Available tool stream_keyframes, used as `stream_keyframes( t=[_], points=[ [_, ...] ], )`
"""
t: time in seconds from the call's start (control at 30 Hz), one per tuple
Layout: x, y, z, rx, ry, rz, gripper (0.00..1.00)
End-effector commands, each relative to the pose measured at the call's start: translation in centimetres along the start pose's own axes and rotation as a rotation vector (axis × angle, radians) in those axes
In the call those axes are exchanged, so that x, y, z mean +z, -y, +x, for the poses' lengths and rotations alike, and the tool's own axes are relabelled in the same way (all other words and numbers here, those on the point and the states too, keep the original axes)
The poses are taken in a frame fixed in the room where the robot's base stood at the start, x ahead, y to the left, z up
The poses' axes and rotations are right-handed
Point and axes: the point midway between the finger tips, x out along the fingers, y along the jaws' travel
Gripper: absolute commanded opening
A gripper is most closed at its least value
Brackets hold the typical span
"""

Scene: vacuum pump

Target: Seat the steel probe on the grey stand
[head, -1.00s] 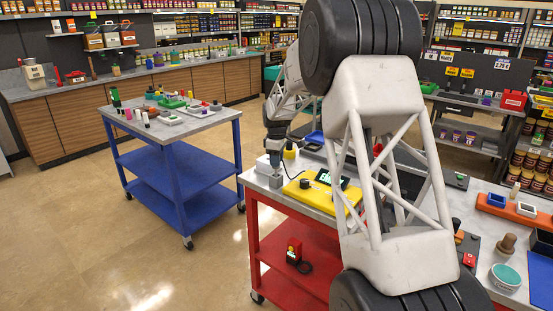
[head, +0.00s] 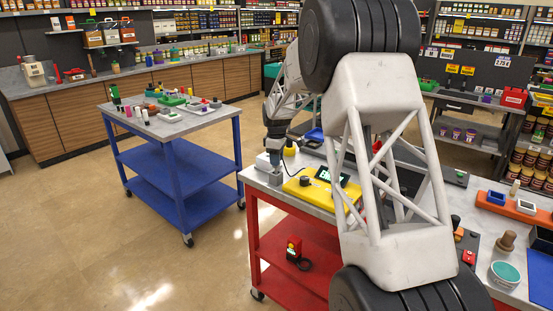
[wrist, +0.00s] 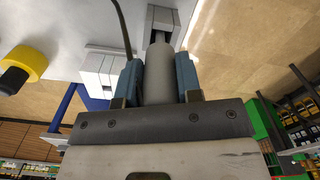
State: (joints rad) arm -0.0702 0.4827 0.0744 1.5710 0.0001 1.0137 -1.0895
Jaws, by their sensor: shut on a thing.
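My gripper (wrist: 158,85) is shut on the steel probe (wrist: 158,75), a grey cylinder held between two blue fingers. A dark cable runs up beside it on the left. The grey stand (wrist: 163,22) lies straight beyond the probe's far end in the wrist view. The probe's end overlaps the stand there, and I cannot tell whether it touches or sits inside. In the head view my gripper (head: 275,152) is right above the stand (head: 275,178), at the left corner of the red cart's top. The probe is mostly hidden there.
A yellow meter (head: 309,189) with a green display lies right of the stand, with the cable near it. A white block (wrist: 98,68) and a yellow-black round thing (wrist: 22,68) are close on the left in the wrist view. A blue cart (head: 175,165) stands apart at left.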

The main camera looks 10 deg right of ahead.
Motion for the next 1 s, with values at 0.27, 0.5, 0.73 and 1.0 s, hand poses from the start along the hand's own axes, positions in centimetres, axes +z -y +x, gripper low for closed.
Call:
stream_keyframes(
  t=[0.27, 0.5, 0.73, 1.0],
  points=[
    [0.0, 0.0, 0.3, 0.000, 0.000, 0.000, 0.06],
    [0.0, 0.0, 0.8, 0.000, 0.000, 0.000, 0.06],
    [0.0, 0.0, 1.2, 0.000, 0.000, 0.000, 0.06],
    [0.0, 0.0, 1.5, 0.000, 0.000, 0.000, 0.06]
  ],
)
